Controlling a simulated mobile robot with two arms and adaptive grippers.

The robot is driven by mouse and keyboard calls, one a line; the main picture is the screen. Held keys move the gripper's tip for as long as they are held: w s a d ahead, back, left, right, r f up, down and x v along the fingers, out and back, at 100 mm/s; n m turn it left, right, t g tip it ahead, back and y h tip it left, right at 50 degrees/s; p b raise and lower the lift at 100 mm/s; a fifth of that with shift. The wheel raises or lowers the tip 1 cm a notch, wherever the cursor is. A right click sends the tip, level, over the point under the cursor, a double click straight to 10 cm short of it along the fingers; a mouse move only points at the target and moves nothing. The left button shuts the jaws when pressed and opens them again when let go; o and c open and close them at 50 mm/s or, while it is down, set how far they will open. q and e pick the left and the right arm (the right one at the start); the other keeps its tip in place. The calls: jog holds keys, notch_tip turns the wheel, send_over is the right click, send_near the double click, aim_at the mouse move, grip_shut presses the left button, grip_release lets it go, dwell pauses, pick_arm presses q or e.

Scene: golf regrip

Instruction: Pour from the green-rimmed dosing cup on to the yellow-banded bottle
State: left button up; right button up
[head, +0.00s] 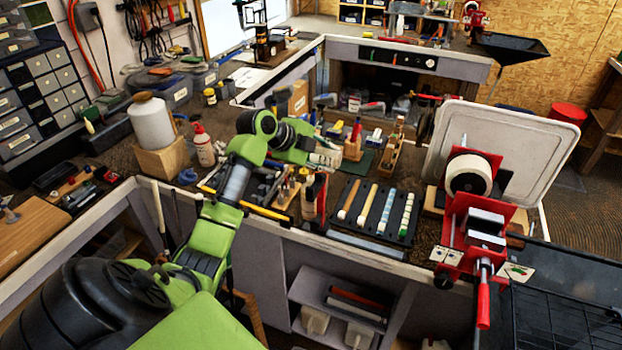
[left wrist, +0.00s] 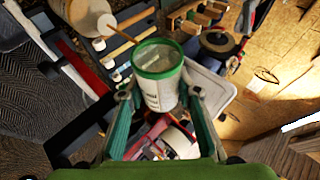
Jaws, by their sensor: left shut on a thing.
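The green-rimmed dosing cup (left wrist: 158,88) is a pale, see-through cup with print on its side. In the left wrist view it sits between the fingers of my left gripper (left wrist: 160,108), which is shut on it. The cup's open mouth faces the camera. In the head view my left gripper (head: 328,157) is above the bench, behind the small bottles, and the cup is hard to make out. A pale bottle-like container (left wrist: 85,14) with a thin brown stick or spout beside it is close to the cup, apart from it. My right gripper is out of view.
A red vise (head: 480,230) and white tray (head: 500,140) stand at the right. A rack of coloured grips (head: 376,210) lies near the bench's front edge. A white jug (head: 152,124) and a red-capped bottle (head: 203,148) stand at the left.

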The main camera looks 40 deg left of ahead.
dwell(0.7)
pick_arm(q)
jog(key=shift+r, duration=0.2)
dwell(1.9)
jog(key=shift+r+p, duration=0.15)
jog(key=shift+p, duration=0.3)
jog(key=m+y, duration=0.1)
jog(key=y, duration=0.1)
jog(key=f+m+g+y, duration=0.1)
jog(key=y, duration=0.1)
jog(key=shift+a+g, duration=0.15)
jog(key=shift+g, duration=0.15)
jog(key=shift+r, duration=0.1)
